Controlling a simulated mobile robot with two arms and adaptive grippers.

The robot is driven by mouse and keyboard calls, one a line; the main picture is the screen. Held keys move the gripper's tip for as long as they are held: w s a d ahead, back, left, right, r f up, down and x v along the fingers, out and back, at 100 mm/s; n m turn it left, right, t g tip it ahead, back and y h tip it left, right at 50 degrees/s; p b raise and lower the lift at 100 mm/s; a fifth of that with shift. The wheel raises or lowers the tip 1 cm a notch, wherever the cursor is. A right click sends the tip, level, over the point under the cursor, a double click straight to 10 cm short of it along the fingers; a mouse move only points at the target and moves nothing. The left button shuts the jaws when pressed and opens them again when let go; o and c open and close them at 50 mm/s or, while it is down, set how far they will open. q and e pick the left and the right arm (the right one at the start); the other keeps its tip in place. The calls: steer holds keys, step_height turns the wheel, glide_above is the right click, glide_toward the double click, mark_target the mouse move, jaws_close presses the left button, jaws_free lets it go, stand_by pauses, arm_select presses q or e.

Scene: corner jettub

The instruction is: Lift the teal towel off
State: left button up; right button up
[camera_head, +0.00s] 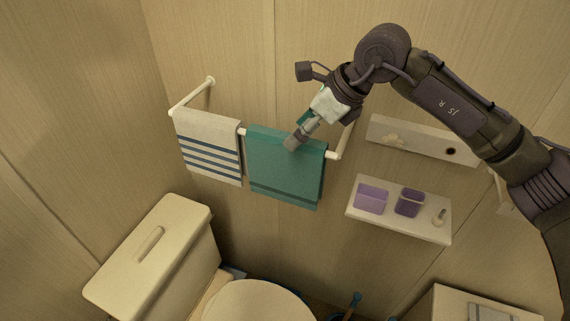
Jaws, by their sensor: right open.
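The teal towel (284,173) hangs folded over the right half of a white wall rail, with a darker band near its lower edge. My right gripper (293,140) comes in from the upper right. Its fingertips overlap the towel's upper part in the picture, just below the rail. It is open; whether a fingertip touches the cloth cannot be told from this view. The gripper hides a small part of the towel and rail. My left gripper is not in view.
A white towel with blue stripes (208,147) hangs left of the teal one on the same rail (335,155). A white shelf (426,231) with purple containers (371,198) is at the right. A toilet tank (152,262) stands below left.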

steer(key=shift+w+x, duration=0.25)
steer(key=shift+x, duration=0.8)
steer(key=shift+w+a+f+b, duration=0.2)
steer(key=shift+f, duration=0.35)
steer(key=shift+w+a+f+b, duration=0.15)
steer(key=shift+w+f, duration=0.1)
steer(key=shift+f, duration=0.35)
steer(key=shift+a+f, duration=0.4)
steer(key=shift+a, duration=0.05)
steer(key=shift+w+a+f, duration=0.1)
steer(key=c, duration=0.7)
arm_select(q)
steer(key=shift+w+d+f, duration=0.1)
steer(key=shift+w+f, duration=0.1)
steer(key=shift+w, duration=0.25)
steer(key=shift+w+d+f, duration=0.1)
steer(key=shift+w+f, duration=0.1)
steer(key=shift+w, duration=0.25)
arm_select(e)
steer(key=shift+c, duration=0.2)
